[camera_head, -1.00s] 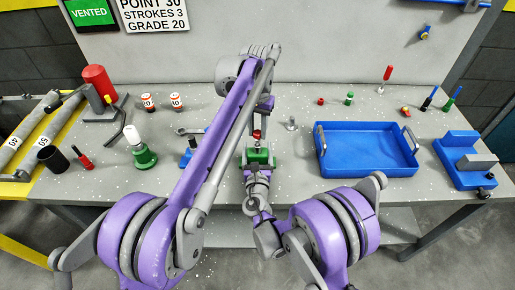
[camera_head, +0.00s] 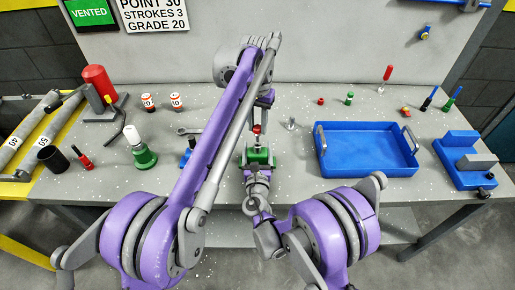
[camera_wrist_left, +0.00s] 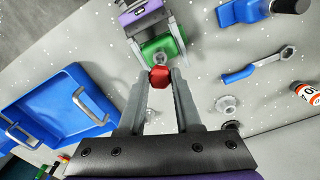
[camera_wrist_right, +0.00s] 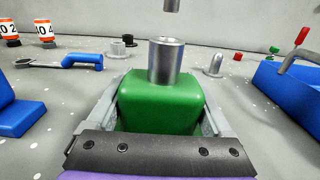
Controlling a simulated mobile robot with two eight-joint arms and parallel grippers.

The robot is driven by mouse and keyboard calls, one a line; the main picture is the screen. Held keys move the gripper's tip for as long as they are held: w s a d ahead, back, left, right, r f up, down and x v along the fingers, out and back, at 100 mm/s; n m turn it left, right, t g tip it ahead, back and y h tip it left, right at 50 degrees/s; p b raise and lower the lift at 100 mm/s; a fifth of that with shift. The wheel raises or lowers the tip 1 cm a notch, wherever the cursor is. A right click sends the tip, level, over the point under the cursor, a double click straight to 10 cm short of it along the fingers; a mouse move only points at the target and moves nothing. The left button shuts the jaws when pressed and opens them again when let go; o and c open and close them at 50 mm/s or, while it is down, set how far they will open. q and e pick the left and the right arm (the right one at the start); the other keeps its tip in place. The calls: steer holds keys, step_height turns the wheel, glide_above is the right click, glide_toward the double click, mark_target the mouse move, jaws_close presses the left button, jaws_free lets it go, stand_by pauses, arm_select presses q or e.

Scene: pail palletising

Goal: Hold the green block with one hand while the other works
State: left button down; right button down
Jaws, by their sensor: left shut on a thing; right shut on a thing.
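The green block (camera_head: 259,157) is at the table's front middle, a metal cylinder (camera_wrist_right: 166,60) upright on its top. My right gripper (camera_head: 258,168) is shut on the block; in the right wrist view its fingers (camera_wrist_right: 160,120) lie along both sides. My left gripper (camera_head: 260,122) is shut on a small red piece (camera_wrist_left: 159,77), above and slightly beyond the block in the head view. A grey rod end (camera_wrist_right: 172,5) hangs above the cylinder, apart from it, in the right wrist view; its upper part is out of frame.
A blue tray (camera_head: 368,172) and a blue fixture (camera_head: 462,150) stand right. A green-based white-topped item (camera_head: 143,155), a red cylinder (camera_head: 98,80) and two labelled bottles (camera_head: 176,101) stand left. A blue-handled wrench (camera_wrist_left: 258,64) lies nearby. The table between block and tray is mostly clear.

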arm_select(q)
steer(key=shift+r, duration=2)
arm_select(e)
jaws_free()
steer(key=s, duration=0.7)
steer(key=shift+s, duration=0.3)
arm_select(q)
steer(key=shift+s+f, duration=0.1)
arm_select(e)
steer(key=shift+s, duration=0.1)
